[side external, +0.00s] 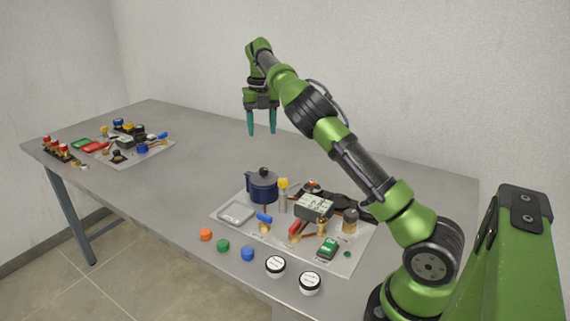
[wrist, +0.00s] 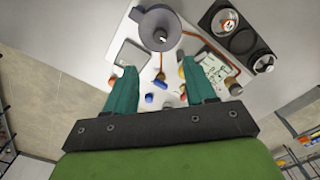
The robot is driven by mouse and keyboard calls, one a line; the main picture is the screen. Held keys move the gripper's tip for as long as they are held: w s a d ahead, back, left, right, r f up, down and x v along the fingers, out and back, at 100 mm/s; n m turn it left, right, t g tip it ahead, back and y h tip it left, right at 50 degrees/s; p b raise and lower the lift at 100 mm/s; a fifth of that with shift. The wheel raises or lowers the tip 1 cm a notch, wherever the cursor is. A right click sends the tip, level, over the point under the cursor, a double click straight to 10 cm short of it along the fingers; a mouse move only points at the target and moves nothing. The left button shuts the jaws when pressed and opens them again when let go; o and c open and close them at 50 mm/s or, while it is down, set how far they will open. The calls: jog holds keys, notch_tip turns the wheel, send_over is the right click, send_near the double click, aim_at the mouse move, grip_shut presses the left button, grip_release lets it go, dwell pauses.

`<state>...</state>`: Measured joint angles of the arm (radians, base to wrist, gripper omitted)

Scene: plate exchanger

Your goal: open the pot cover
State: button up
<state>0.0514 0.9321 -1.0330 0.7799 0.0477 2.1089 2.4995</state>
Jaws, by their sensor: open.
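A dark blue pot (side external: 262,188) stands at the back left of the near white board. Its dark grey cover (side external: 263,175) with a black knob sits on top. In the wrist view the pot cover (wrist: 156,28) shows from above as a grey disc at the top of the picture, beyond the fingertips. My gripper (side external: 261,132) is high above the table, behind and above the pot, with its teal fingers pointing down. The fingers are apart and hold nothing. In the wrist view my gripper (wrist: 162,75) has free space between its fingertips.
The near board (side external: 225,220) also bears a grey tray (side external: 237,213), a yellow-topped post (side external: 283,185), valves and a black burner unit (side external: 345,202). Loose orange, green and blue caps and two white-topped jars (side external: 275,264) lie in front. A second board with parts (side external: 165,150) lies far left. The table middle is clear.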

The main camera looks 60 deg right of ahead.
aim_at(263, 169)
notch_tip(263, 169, down, 13)
dwell(0.3)
grip_shut()
dwell(0.3)
